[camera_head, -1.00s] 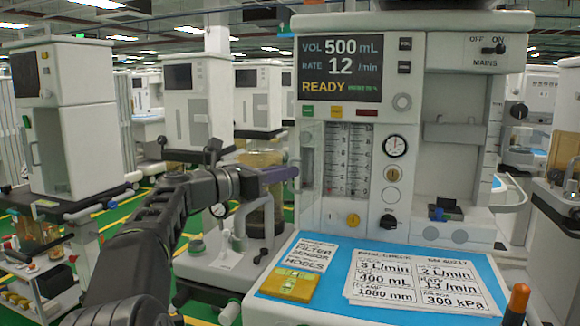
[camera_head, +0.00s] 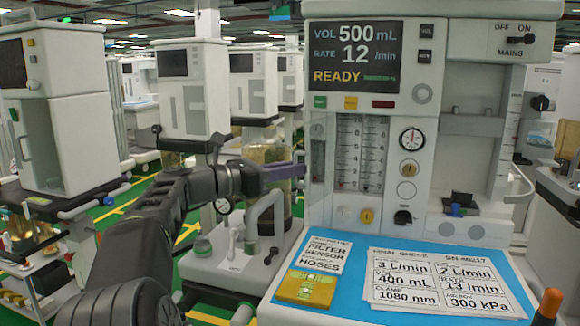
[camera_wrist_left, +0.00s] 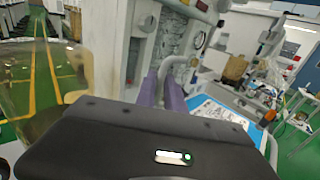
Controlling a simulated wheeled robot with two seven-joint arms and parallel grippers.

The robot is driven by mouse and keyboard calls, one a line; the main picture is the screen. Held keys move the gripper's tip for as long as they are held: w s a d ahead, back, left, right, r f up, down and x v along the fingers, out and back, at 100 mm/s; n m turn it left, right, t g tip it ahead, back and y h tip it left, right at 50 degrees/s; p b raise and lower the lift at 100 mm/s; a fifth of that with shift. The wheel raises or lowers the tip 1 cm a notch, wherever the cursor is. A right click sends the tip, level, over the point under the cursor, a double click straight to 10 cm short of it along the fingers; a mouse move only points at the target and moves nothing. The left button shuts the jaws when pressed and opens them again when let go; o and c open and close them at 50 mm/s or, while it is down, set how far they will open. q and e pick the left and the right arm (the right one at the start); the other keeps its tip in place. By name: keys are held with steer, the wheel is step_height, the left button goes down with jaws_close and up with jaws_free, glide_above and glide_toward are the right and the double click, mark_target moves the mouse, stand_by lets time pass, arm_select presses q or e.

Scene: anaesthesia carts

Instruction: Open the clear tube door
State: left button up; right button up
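The clear tube door (camera_head: 317,165) is a tall transparent panel at the left side of the flowmeter tubes (camera_head: 360,152), on the front of the near anaesthesia machine. I cannot tell whether it stands ajar. My left gripper (camera_head: 290,171) reaches in from the left, its purple fingers level with the door's left edge. In the left wrist view, the two purple fingers (camera_wrist_left: 162,92) point at the machine front with a narrow gap between them, close to a grey curved bar (camera_wrist_left: 193,68). Whether they hold anything is unclear. My right gripper is out of view.
A blue worktop (camera_head: 350,270) below the tubes carries printed cards (camera_head: 440,280) and a yellow block (camera_head: 306,287). A glass canister (camera_head: 268,165) and a grey pipe stand beside and below my left arm. Other carts stand behind on the left.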

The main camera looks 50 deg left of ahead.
arm_select(q)
steer(key=shift+o, duration=1.4)
steer(key=shift+r, duration=0.15)
steer(key=shift+o, duration=0.2)
steer(key=p+v, duration=0.1)
steer(key=v, duration=0.7)
